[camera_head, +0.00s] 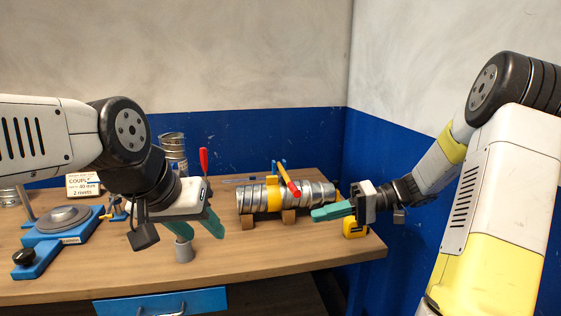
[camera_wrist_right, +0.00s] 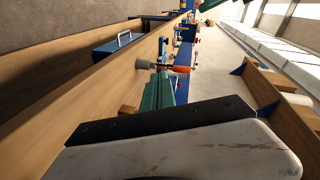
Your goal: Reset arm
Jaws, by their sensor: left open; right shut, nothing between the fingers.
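My left gripper (camera_head: 200,230) is open, with teal fingers, above the table's front left half. A small grey cylinder (camera_head: 184,250) stands right below its fingers; I cannot tell whether they touch. My right gripper (camera_head: 331,212) is shut and empty, its teal fingers pointing left, in front of the right end of the spiral duct. The right wrist view shows its teal fingers (camera_wrist_right: 158,92) together. The silver duct (camera_head: 312,192) lies on wooden blocks with a yellow band around it and a red-handled clamp (camera_head: 290,183) on top.
A blue device with a grey round plate (camera_head: 62,218) stands at the left, near a white sign (camera_head: 84,185). An upright duct piece (camera_head: 173,150) stands at the back. A yellow tape measure (camera_head: 355,228) lies near the table's (camera_head: 270,256) right edge. The front middle is clear.

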